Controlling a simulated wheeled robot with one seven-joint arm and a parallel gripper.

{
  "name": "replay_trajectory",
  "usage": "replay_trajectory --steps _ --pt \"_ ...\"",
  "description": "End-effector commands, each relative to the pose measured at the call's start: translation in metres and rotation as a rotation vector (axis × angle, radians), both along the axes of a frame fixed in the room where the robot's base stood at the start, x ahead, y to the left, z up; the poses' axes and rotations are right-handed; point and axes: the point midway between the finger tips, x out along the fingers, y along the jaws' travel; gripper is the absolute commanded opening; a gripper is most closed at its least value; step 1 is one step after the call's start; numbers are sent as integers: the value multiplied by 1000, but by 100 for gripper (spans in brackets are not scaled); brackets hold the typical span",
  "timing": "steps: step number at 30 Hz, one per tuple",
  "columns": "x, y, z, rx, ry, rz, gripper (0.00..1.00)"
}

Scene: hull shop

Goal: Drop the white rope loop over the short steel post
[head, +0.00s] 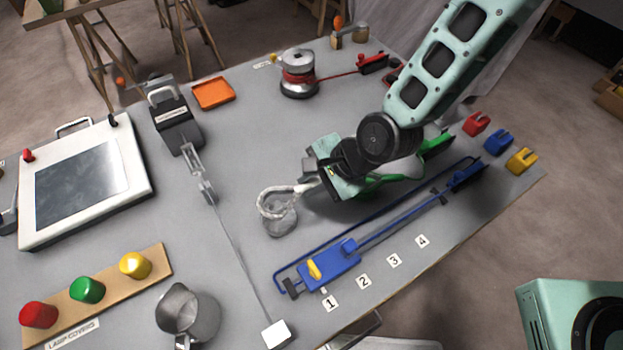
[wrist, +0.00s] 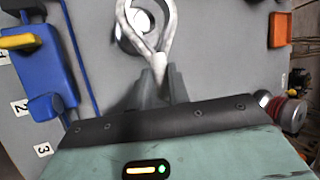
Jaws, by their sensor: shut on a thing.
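The white rope loop (head: 262,203) hangs out from the tips of my gripper (head: 312,184), to the left in the head view. My gripper is shut on the loop's neck, which also shows between the fingers in the wrist view (wrist: 159,62). The short steel post (head: 281,222) stands on the grey bench just below the loop. In the wrist view the post (wrist: 130,42) shows through and beside the loop's opening. The loop looks above the post; I cannot tell the gap in height. The rope partly hides the post's top.
A blue clamp block (head: 330,270) with a blue line lies in front of my gripper. Behind are a red-roped winch (head: 298,76) and an orange tray (head: 213,93). A wire (head: 238,258) runs along the bench to the left, with a metal jug (head: 188,315) near the front.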

Motion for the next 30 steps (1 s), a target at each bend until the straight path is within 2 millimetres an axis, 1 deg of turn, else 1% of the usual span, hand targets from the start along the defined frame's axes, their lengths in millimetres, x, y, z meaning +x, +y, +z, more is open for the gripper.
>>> replay_trajectory --steps 11,22,30 --pt "0 0 0 0 0 0 0" --pt "0 0 -9 0 1 -1 0" --pt "0 0 -10 1 -1 0 0"
